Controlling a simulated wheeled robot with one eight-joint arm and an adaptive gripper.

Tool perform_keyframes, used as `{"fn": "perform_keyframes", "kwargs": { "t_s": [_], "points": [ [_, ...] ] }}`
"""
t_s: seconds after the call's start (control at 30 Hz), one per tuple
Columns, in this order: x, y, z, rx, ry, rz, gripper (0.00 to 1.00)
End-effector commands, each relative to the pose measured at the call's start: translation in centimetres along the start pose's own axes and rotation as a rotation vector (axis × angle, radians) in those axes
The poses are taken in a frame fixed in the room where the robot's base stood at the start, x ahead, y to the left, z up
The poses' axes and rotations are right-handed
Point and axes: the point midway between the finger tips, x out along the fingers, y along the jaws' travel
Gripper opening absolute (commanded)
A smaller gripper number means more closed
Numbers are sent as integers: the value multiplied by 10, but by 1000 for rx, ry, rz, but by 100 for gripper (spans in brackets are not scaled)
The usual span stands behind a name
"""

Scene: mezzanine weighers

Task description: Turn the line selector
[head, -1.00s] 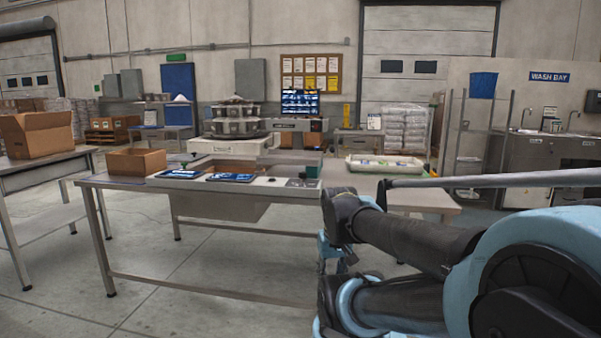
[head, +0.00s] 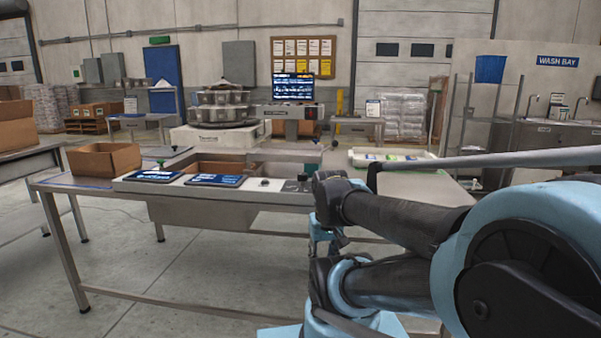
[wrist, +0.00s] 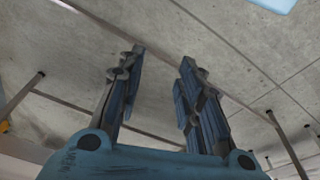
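A pale control strip (head: 222,191) runs along the front of the metal workbench. I cannot tell from here which is the line selector. My gripper (wrist: 162,58) is open and empty in the wrist view, with floor and bench legs behind it and no control between the fingers. In the head view my arm is folded at the right, right of the knob.
A cardboard box (head: 104,160) stands on the bench's left end. A white scale (head: 208,138) with stacked grey parts and a monitor (head: 294,87) are behind. Another table (head: 22,163) is at the left. The floor in front is clear.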

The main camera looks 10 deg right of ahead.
Motion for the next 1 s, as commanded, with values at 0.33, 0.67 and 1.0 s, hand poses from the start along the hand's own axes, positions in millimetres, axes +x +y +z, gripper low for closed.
{"fn": "perform_keyframes", "kwargs": {
  "t_s": [0.33, 0.67, 1.0],
  "points": [
    [-8, 0, 5, 2, 10, 0, 54],
    [-77, 0, -62, 79, -24, 0, 54],
    [-162, 3, -172, 209, -77, 5, 54]
  ]
}}
